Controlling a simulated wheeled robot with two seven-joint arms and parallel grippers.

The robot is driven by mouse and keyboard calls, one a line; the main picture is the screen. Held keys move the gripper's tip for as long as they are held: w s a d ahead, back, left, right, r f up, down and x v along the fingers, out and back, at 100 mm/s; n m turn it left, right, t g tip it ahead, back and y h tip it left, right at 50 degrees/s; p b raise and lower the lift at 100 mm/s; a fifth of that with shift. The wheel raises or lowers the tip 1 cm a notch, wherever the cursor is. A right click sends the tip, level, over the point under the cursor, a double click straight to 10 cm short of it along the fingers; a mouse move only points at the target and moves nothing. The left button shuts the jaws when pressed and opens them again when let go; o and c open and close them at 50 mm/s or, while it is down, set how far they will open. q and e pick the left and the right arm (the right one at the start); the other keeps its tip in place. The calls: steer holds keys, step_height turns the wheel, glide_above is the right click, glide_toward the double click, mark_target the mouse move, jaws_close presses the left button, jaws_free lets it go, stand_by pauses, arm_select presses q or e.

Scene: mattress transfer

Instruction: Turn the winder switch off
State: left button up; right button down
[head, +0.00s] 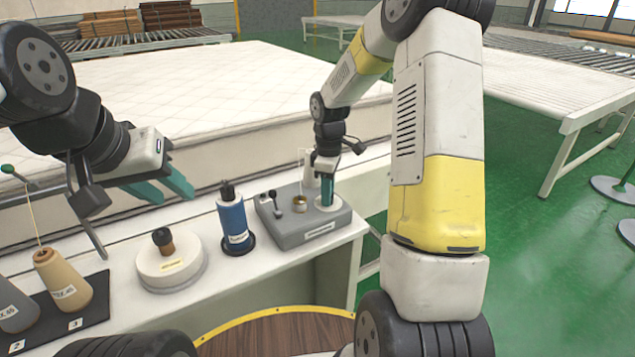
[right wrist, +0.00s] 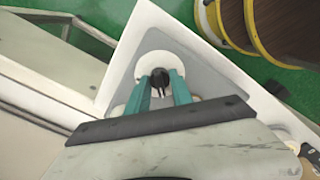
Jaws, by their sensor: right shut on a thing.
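The winder is a low grey box (head: 310,232) with a label on its front, at the right end of the white bench. Small black-knobbed levers (head: 273,195) stand on its left part; I cannot tell which piece is the switch. My right gripper (head: 327,190) points down over the box's right part, by a white disc (head: 331,204). In the right wrist view, its teal fingers (right wrist: 160,88) are shut on a dark rounded piece (right wrist: 160,78) above the white disc. My left gripper (head: 172,190) is open and empty above the bench, left of the winder.
A blue spool (head: 232,222) stands just left of the winder. Farther left are a round white base (head: 171,266) with a brown-black knob and thread cones (head: 62,280) on a dark mat. A mattress (head: 200,90) lies behind. Green floor is right of the bench.

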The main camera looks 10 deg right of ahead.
stand_by(0.5)
steer(key=c, duration=1.1)
jaws_free()
steer(key=shift+c, duration=0.2)
step_height(320, 180, up, 8)
steer(key=shift+f, duration=0.2)
steer(key=shift+r, duration=0.15)
steer(key=shift+r, duration=0.15)
steer(key=s+r+m+t, duration=0.3)
steer(key=s+r+m, duration=0.2)
steer(key=s+r, duration=0.5)
steer(key=s+a+r+m+t+y, duration=0.1)
steer(key=s+m, duration=0.2)
steer(key=s, duration=0.4)
steer(key=s+a+r+m+t+y, duration=0.1)
steer(key=s+r+m+t, duration=0.1)
steer(key=s+m, duration=0.2)
steer(key=s, duration=0.3)
steer(key=shift+s+r, duration=0.15)
steer(key=shift+r, duration=0.15)
